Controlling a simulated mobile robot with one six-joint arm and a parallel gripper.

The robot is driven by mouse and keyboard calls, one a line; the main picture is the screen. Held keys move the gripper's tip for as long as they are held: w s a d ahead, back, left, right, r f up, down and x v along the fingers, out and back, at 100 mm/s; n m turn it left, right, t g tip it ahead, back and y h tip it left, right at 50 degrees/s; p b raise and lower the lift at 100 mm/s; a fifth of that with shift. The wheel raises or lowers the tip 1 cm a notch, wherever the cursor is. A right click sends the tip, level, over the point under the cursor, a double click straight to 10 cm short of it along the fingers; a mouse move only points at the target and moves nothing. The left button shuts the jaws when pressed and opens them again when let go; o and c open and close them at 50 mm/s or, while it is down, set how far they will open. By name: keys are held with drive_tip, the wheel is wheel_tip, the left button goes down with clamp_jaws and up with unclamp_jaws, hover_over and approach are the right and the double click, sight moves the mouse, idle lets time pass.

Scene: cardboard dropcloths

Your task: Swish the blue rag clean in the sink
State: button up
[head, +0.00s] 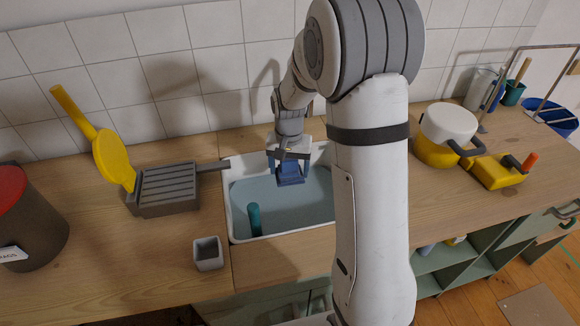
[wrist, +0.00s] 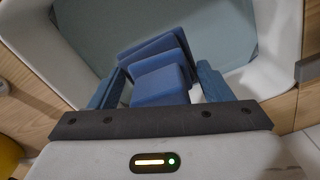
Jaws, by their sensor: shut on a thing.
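The blue rag (head: 290,173) hangs from my gripper (head: 289,158) over the white sink (head: 229,205). In the wrist view the rag (wrist: 160,82) shows as folded blue layers between the two fingers of my gripper (wrist: 157,85), which is shut on it. Grey-blue water (head: 300,206) fills much of the sink, and it also shows in the wrist view (wrist: 215,30). I cannot tell whether the rag's lower edge touches the water. A teal handle (head: 254,219) stands up in the sink's front left. My arm hides the sink's right side.
A small grey cup (head: 208,253) stands at the front left. A dark bin (head: 36,225) is far left. A yellow-and-white pot (head: 447,134) and yellow box (head: 495,172) are right.

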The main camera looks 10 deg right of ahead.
drive_tip(key=shift+r, duration=0.1)
idle(0.3)
drive_tip(key=shift+r+p, duration=1.3)
drive_tip(key=shift+r, duration=0.6)
